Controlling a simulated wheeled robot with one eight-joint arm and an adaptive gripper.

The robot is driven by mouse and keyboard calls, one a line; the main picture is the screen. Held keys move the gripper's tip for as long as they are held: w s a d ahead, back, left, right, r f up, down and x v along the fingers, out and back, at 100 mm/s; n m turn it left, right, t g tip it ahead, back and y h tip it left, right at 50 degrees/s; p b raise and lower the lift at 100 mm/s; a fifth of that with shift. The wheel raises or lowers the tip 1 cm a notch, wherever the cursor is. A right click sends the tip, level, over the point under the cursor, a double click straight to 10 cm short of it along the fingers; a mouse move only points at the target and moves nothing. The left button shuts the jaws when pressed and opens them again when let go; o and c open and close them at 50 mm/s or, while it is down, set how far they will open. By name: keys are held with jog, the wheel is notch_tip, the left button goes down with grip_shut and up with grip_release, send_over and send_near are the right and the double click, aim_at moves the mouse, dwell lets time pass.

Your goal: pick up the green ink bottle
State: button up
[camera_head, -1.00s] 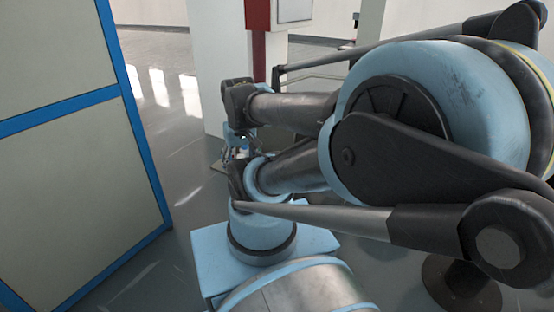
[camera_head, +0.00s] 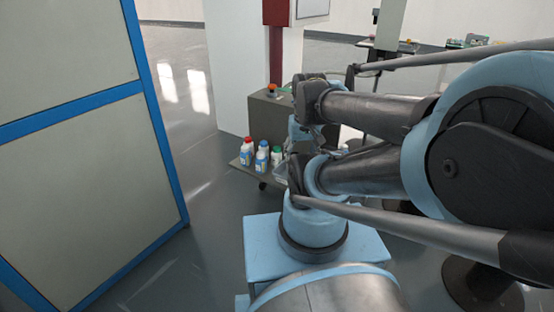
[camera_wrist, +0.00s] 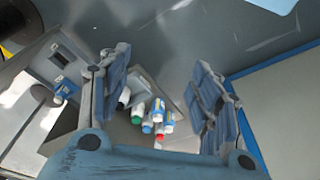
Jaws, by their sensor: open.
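The green-capped ink bottle (camera_head: 277,157) stands at the right of a group of white bottles on a low cart shelf in the head view, just left of my arm. In the wrist view the green-capped bottle (camera_wrist: 141,106) appears among the others, between my fingers in the picture but beyond them. My gripper (camera_wrist: 163,85) has its two fingers wide apart with nothing between them. I cannot make out the fingers in the head view.
Red- and blue-capped bottles (camera_head: 247,152) stand close beside the green-capped one on the cart shelf (camera_head: 238,163). A grey box (camera_head: 265,115) rises behind them. A blue-framed panel (camera_head: 70,150) stands at the left. Bare floor lies between panel and cart.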

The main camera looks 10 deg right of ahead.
jog(key=shift+o, duration=0.2)
jog(key=shift+s+r, duration=0.35)
jog(key=shift+r, duration=0.1)
jog(key=w+r+m, duration=0.4)
jog(key=w+r, duration=0.2)
jog(key=w, duration=0.6)
jog(key=m+g, duration=0.2)
jog(key=m, duration=1.2)
send_over(277, 154)
jog(key=w, duration=0.2)
notch_tip(277, 154, down, 24)
jog(key=r, duration=0.1)
jog(key=f, duration=1.7)
jog(key=shift+w+d+f, duration=0.1)
jog(key=shift+w+d, duration=0.05)
jog(key=shift+w, duration=0.05)
jog(key=c, duration=1)
